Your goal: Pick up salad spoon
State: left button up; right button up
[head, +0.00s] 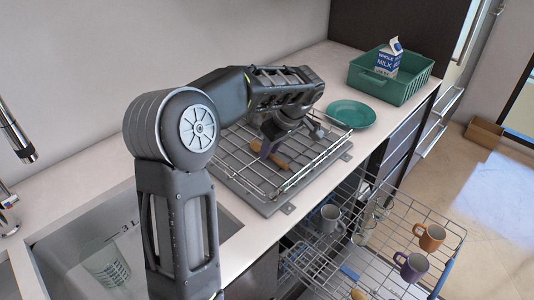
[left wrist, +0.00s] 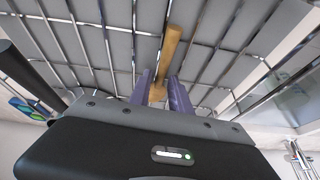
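The salad spoon (head: 279,159) is a light wooden piece lying in the wire dish rack (head: 232,172) on the counter. In the left wrist view the spoon (left wrist: 171,45) runs up from between my purple fingers, across the rack wires. My left gripper (head: 268,143) reaches down into the rack at the spoon. In the left wrist view its fingers (left wrist: 159,86) stand apart, with wood showing in the gap between them. The fingertips' contact with the spoon is not clear. My left arm hides part of the rack. My right gripper is not in view.
A green plate (head: 350,114) lies right of the rack. A green bin (head: 405,88) holds a milk carton (head: 388,58). The sink (head: 75,260) is at left. A pulled-out dishwasher rack (head: 400,222) with several mugs is below the counter. Raised wire rails surround the gripper.

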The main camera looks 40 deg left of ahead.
pick_arm(q)
jog(key=shift+c, duration=0.3)
grip_shut()
dwell(0.4)
notch_tip(320, 180, up, 8)
jog(key=shift+f, duration=0.15)
notch_tip(320, 180, up, 2)
jog(key=shift+r+p, duration=0.2)
jog(key=shift+p, duration=0.45)
